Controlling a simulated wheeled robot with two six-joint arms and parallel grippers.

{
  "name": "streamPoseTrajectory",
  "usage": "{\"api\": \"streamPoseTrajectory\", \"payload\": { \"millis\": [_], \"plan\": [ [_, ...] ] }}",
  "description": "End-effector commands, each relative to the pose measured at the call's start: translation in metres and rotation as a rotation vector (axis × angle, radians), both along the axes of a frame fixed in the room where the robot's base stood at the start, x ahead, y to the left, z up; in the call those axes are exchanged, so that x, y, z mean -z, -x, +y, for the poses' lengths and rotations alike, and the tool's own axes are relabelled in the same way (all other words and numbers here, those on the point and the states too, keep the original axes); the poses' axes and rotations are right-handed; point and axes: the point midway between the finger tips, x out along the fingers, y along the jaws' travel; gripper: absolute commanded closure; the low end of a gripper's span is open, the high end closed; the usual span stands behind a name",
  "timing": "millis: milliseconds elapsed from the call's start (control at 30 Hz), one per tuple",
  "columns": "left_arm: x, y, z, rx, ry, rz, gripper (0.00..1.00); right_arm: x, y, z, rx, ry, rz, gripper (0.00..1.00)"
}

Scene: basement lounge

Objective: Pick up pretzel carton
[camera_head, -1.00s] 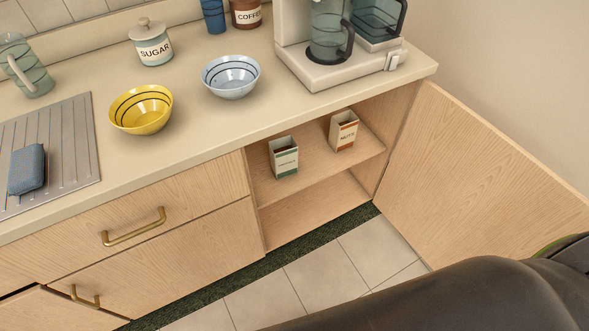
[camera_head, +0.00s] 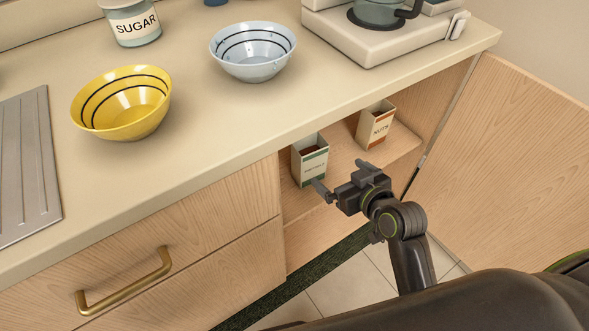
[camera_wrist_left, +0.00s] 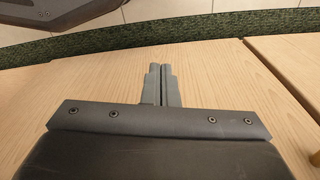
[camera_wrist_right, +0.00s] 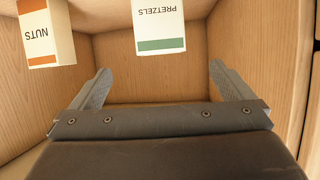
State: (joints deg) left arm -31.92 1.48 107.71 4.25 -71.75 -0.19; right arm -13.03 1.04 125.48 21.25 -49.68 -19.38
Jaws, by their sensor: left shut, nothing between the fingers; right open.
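The pretzel carton (camera_head: 310,163), white with a green band, stands upright on the shelf of the open cupboard. It also shows in the right wrist view (camera_wrist_right: 158,24), where its label reads PRETZELS upside down. My right gripper (camera_head: 345,179) is open and empty in front of the carton. In the right wrist view the carton appears beyond and between the spread fingers (camera_wrist_right: 160,82), not touching them. My left gripper (camera_wrist_left: 160,82) is shut and empty, over a wooden cabinet front in the left wrist view.
A nuts carton (camera_head: 377,126) with an orange-brown band stands to the right on the same shelf (camera_head: 345,153). The open cupboard door (camera_head: 500,170) is at the right. Above, the counter (camera_head: 215,125) holds a yellow bowl (camera_head: 122,108), a pale blue bowl (camera_head: 253,57) and a coffee machine (camera_head: 375,42).

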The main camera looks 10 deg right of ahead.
Motion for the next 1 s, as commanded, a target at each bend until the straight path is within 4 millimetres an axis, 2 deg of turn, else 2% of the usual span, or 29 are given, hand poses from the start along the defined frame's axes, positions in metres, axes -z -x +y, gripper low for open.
{"api": "streamPoseTrajectory", "payload": {
  "millis": [100,167,633,1000],
  "plan": [
    [-0.004,0.0,-0.001,-0.001,0.004,-0.002,1.0,-0.009,-0.001,0.004,-0.013,0.001,-0.029,0.0],
    [-0.007,0.0,-0.002,-0.001,0.006,-0.003,1.0,-0.009,-0.007,0.006,-0.016,0.001,-0.033,0.0],
    [-0.026,-0.011,-0.007,-0.001,0.037,-0.086,1.0,0.028,-0.091,0.027,-0.016,0.002,-0.031,0.0],
    [-0.035,-0.017,-0.01,0.002,0.052,-0.126,1.0,0.042,-0.119,0.032,-0.015,0.002,-0.031,0.0]
  ]
}}
